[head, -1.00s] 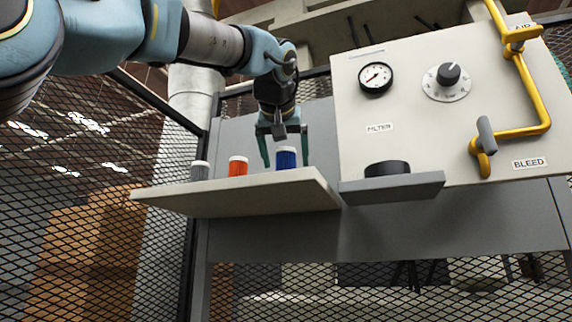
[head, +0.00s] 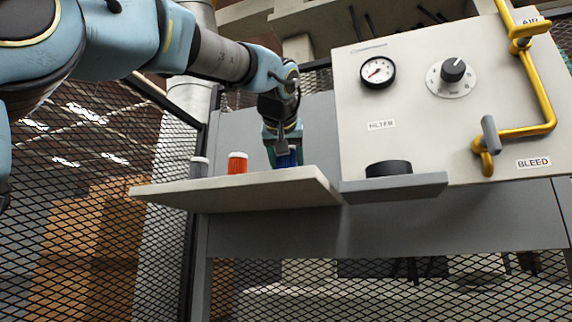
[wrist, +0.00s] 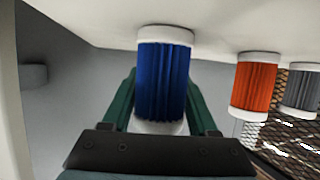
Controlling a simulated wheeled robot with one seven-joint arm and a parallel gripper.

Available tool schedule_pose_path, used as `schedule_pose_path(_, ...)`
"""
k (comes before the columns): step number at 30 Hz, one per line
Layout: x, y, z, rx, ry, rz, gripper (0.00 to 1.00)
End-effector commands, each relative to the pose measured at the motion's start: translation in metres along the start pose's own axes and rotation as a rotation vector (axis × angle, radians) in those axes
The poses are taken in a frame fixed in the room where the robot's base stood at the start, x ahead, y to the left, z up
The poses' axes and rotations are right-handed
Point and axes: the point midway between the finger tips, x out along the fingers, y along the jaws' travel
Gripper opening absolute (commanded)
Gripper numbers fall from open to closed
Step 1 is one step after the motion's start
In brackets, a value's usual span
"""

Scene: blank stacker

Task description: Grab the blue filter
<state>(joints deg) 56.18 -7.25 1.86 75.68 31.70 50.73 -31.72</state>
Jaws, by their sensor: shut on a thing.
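The blue filter (head: 286,158) stands at the right part of the pale shelf (head: 240,192) in the head view, mostly covered by my gripper. In the wrist view the blue filter (wrist: 163,80) is a ribbed blue cylinder with white ends, between the two green fingers. My gripper (head: 284,158) has come down over it from above and is shut on it. The gripper (wrist: 163,110) also shows in the wrist view. The filter's far end still meets the shelf surface there.
An orange filter (head: 238,163) and a grey filter (head: 199,167) stand on the shelf to the left. A panel with a gauge (head: 378,72), a knob (head: 452,71) and a yellow pipe (head: 540,95) stands to the right. Below it, a grey ledge (head: 395,189) holds a black round part (head: 388,168).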

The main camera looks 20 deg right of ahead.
Motion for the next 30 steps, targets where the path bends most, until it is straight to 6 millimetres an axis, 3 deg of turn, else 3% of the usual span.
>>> schedule_pose_path(2, 0.000, 0.000, 0.000, 0.000, 0.000, 0.000, 0.37)
schedule_pose_path(12, 0.000, 0.000, 0.000, 0.000, 0.000, 0.000, 0.00)
schedule_pose_path(23, -0.001, 0.000, -0.003, -0.001, 0.001, 0.000, 0.00)
schedule_pose_path(30, -0.009, 0.000, -0.023, -0.002, 0.003, 0.000, 0.00)
